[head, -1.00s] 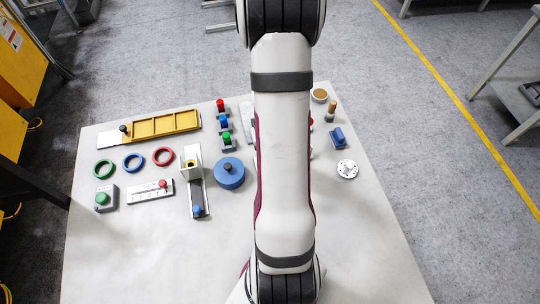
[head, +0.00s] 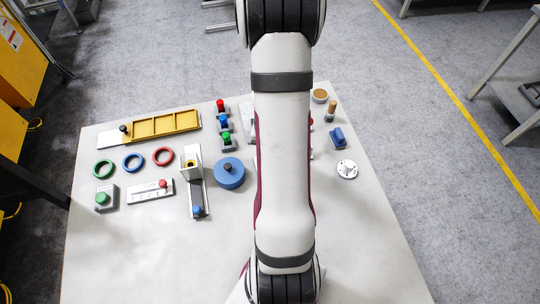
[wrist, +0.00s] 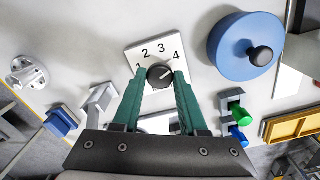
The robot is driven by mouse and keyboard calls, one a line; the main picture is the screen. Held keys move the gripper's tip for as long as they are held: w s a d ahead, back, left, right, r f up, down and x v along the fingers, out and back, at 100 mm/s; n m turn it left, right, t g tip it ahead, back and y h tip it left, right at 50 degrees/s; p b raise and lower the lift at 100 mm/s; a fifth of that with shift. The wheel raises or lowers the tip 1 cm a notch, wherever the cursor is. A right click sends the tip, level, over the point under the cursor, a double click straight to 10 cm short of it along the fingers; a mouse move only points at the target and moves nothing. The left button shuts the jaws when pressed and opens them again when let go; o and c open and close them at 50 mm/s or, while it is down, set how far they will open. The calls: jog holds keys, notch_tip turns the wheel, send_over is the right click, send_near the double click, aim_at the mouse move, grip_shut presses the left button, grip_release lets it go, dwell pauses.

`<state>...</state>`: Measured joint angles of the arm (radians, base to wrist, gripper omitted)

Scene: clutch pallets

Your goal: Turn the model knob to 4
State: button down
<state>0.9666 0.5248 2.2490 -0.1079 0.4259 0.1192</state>
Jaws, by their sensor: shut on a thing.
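The model knob (wrist: 159,76) is dark and round, on a white plate (wrist: 146,51) with the numbers 1 to 4 in an arc around it, in the wrist view. A pale pointer line on the knob seems to point up and right, toward the 4 side; its exact setting is hard to tell. My gripper (wrist: 161,73) has its two green fingers on either side of the knob, shut on it. In the head view my arm hides the knob and gripper.
A blue round lid with a dark knob (wrist: 230,62) stands close right of the plate. The table's front is mostly clear.

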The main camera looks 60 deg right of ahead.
jog(key=shift+c, duration=2.2)
grip_release()
notch_tip(320, 180, up, 16)
jog(key=shift+f, duration=0.1)
jog(key=w+a+r+n+y, duration=0.1)
jog(key=a+r+n, duration=0.1)
jog(key=a, duration=0.7)
jog(key=w+a+r+n, duration=0.1)
jog(key=a+n, duration=0.1)
jog(key=a, duration=0.7)
jog(key=s+a+n, duration=0.4)
jog(key=s+a, duration=0.2)
jog(key=a, duration=0.4)
jog(key=shift+s+a+y, duration=0.25)
jog(key=shift+a+y, duration=0.05)
jog(key=shift+y, duration=0.1)
